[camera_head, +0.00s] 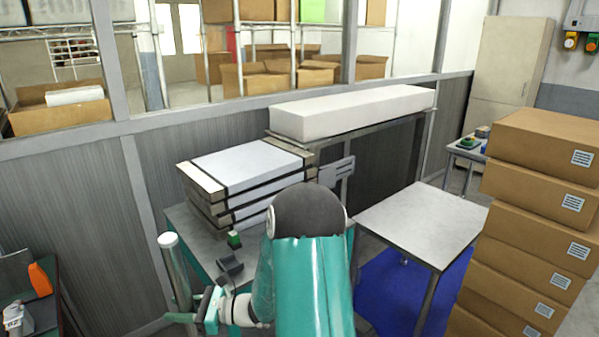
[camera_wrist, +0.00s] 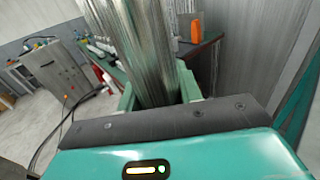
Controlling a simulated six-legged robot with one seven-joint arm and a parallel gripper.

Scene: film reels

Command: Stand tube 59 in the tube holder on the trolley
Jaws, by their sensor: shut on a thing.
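My gripper (camera_head: 196,313) is at the lower left of the head view, shut on a silvery metal tube (camera_head: 179,275) with a pale round end on top. The tube stands nearly upright, leaning slightly left. In the wrist view the tube (camera_wrist: 138,45) rises between the two green fingers of my gripper (camera_wrist: 158,92). Its number cannot be read, and its lower end is hidden. I cannot make out the tube holder or tell which piece of furniture is the trolley.
A teal-legged table (camera_head: 192,222) bears stacked flat cases (camera_head: 245,178), a small green-topped item (camera_head: 234,240) and a dark item (camera_head: 229,267). A mostly bare grey-topped table (camera_head: 425,222) stands right of my arm. Cardboard boxes (camera_head: 540,200) are piled at far right.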

